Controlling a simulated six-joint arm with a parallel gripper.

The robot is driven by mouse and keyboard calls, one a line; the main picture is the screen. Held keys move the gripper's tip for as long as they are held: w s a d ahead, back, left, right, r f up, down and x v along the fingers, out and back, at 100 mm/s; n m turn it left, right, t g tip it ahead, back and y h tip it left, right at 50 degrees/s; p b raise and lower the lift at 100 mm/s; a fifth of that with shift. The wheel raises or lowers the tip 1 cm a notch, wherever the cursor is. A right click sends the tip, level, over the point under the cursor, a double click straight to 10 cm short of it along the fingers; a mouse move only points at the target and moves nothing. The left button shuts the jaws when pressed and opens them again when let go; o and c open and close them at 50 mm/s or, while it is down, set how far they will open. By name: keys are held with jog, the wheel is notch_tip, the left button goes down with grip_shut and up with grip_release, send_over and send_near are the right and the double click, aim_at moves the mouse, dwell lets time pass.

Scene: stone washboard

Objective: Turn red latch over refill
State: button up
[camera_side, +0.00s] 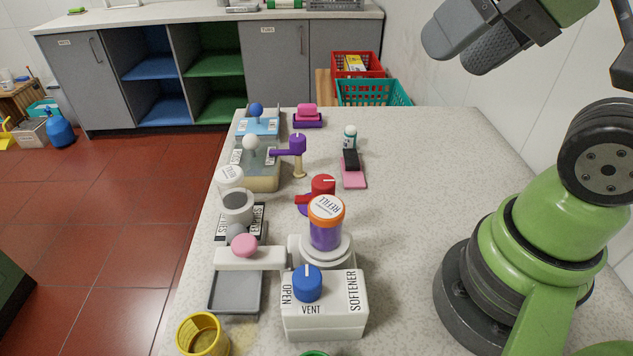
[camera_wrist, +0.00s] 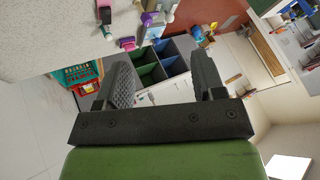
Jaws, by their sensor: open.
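The red latch (camera_side: 322,184) is a round red knob with a white line on top and a short red arm pointing left. It sits just behind the refill container (camera_side: 326,236), which has purple contents and an orange-rimmed white lid marked REFILL. The container stands upright in a white round holder and hides part of the latch's base. A purple piece (camera_side: 306,210) shows below the red arm. My gripper (camera_side: 458,48) is open and empty, high at the upper right, well away from the latch. Its two dark fingers also show apart in the wrist view (camera_wrist: 162,78).
A white box (camera_side: 325,318) with a blue knob (camera_side: 307,284), marked OPEN, VENT and SOFTENER, stands in front. A pink knob (camera_side: 244,245) and grey tray (camera_side: 235,294) lie left. A purple lever (camera_side: 296,144) stands behind. The counter's right side (camera_side: 420,180) is clear.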

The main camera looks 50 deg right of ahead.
jog(key=w+a+f+m+g, duration=0.2)
jog(key=w+f+m+g, duration=0.15)
jog(key=w+m, duration=0.3)
jog(key=m+g+h, duration=0.2)
jog(key=m+g, duration=0.2)
jog(key=m, duration=0.2)
send_near(324, 180)
jog(key=shift+s+f+t, duration=0.1)
jog(key=shift+s+t, duration=0.15)
jog(key=shift+w+f, duration=0.1)
jog(key=shift+f, duration=0.55)
notch_tip(324, 180, down, 9)
jog(key=c, duration=0.9)
